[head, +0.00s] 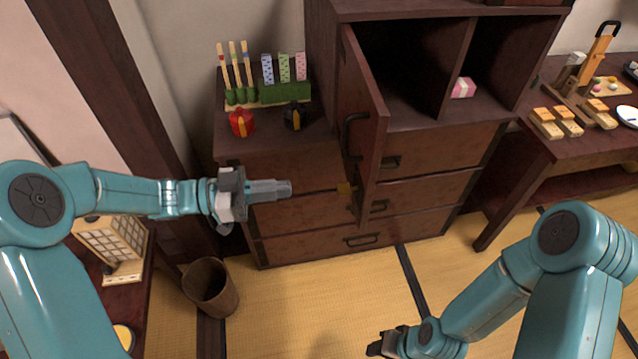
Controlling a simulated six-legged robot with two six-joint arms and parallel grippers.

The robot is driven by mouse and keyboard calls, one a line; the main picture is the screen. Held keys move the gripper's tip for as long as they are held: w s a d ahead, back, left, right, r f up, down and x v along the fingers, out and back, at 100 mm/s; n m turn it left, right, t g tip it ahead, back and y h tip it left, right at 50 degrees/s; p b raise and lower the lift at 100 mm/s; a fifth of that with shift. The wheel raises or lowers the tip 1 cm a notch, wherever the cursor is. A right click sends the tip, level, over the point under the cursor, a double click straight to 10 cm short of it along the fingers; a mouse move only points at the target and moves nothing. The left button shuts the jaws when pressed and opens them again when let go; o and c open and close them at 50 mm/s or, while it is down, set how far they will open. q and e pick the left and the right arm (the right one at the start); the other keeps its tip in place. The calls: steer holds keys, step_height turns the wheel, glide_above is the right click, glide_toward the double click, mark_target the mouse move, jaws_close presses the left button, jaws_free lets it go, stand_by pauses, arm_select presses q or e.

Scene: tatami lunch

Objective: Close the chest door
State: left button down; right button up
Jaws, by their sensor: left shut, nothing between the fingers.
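The dark wooden chest (408,164) stands at the centre back. Its door (363,109) is hinged on the left side of the upper compartment and stands swung out toward me, with a dark handle (352,136) on its left-facing side. The compartment behind it is open to view. My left gripper (288,189) is shut and empty, in front of the chest's lower left part, to the left of the door and apart from it in the picture. My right gripper (376,348) is low at the bottom edge, over the tatami; its fingers are too small and dark to read.
A pink and white block (463,88) sits inside the chest's right compartment. Red (242,122) and black (295,116) small objects and upright sticks stand on the lower left top. A side table (570,142) with sushi-like pieces is at right. A bin (211,287) stands on the floor.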

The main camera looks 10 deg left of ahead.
mark_target(363, 183)
arm_select(q)
steer(key=x, duration=0.4)
steer(key=p+x, duration=0.1)
steer(key=x, duration=0.3)
steer(key=s+x, duration=0.1)
steer(key=x, duration=0.3)
steer(key=shift+w+d+r, duration=0.1)
steer(key=shift+d+r, duration=0.15)
steer(key=shift+r, duration=0.05)
steer(key=shift+w+d+f, duration=0.15)
steer(key=shift+w+d, duration=0.2)
steer(key=shift+d, duration=0.1)
steer(key=shift+s, duration=0.2)
steer(key=shift+w+d, duration=0.1)
steer(key=shift+w, duration=0.05)
